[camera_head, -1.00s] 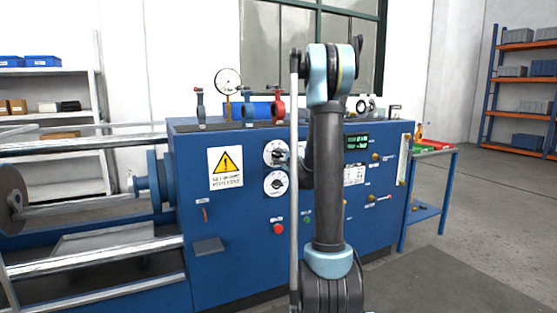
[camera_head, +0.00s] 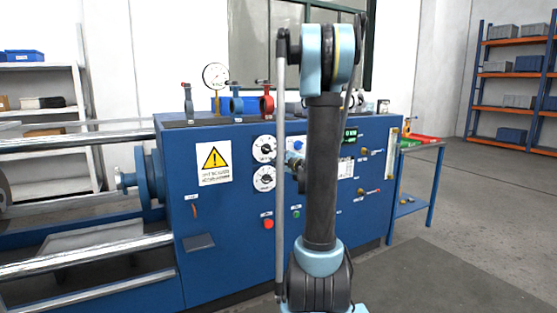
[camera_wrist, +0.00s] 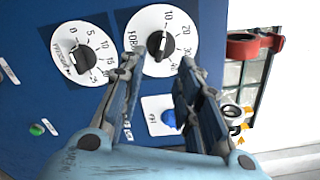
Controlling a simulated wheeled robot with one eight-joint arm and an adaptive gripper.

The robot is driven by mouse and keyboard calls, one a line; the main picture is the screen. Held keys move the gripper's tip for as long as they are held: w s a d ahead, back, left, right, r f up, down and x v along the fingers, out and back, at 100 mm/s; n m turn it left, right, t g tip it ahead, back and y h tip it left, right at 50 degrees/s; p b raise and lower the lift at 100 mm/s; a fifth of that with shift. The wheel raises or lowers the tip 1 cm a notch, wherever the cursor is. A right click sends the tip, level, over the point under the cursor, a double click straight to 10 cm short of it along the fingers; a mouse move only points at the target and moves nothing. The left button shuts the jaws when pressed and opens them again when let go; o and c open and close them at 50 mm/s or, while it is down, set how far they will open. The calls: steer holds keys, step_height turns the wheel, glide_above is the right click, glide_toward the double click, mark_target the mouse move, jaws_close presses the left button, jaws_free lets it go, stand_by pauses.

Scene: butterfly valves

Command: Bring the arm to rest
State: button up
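My arm (camera_head: 322,175) stands upright in the middle of the head view, in front of the blue machine cabinet (camera_head: 230,255). In the wrist view, my gripper (camera_wrist: 174,55) has its two fingers apart, with nothing between them. A white dial with a black knob, the force dial (camera_wrist: 151,20), lies behind the left fingertip. The pressure dial (camera_wrist: 97,42) is to its left. In the head view the two dials are the upper dial (camera_head: 264,148) and lower dial (camera_head: 264,178). My arm hides most of the gripper there.
Small valves, including a red one (camera_head: 266,104), and a gauge (camera_head: 215,76) stand on top of the cabinet. A blue knob (camera_wrist: 169,118) sits on the panel below the force dial. A blue side table (camera_head: 424,146) is right of the cabinet. Open floor (camera_head: 480,215) lies at right.

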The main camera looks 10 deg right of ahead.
steer(key=s+a+f+n+g, duration=0.2)
steer(key=s+a+n+g, duration=0.15)
steer(key=s, duration=0.35)
steer(key=s+a+f+n+g+y, duration=0.1)
steer(key=s+a+f+n+g, duration=0.15)
steer(key=s+a+n, duration=0.35)
steer(key=s+a+f+n+g, duration=0.2)
steer(key=s+f+n+g, duration=0.1)
steer(key=s, duration=0.5)
steer(key=s+d+f+n+g+h, duration=0.2)
steer(key=s+d+f, duration=0.1)
steer(key=s, duration=0.5)
steer(key=s+d+f+n+g+h, duration=0.2)
steer(key=s+d+f, duration=0.1)
steer(key=s, duration=0.5)
steer(key=s+d+f+n+g+h, duration=0.2)
steer(key=s+f, duration=0.3)
steer(key=s, duration=0.3)
steer(key=shift+d+h, duration=0.3)
steer(key=shift+d, duration=0.2)
steer(key=shift+f+n, duration=0.1)
steer(key=shift+n, duration=0.15)
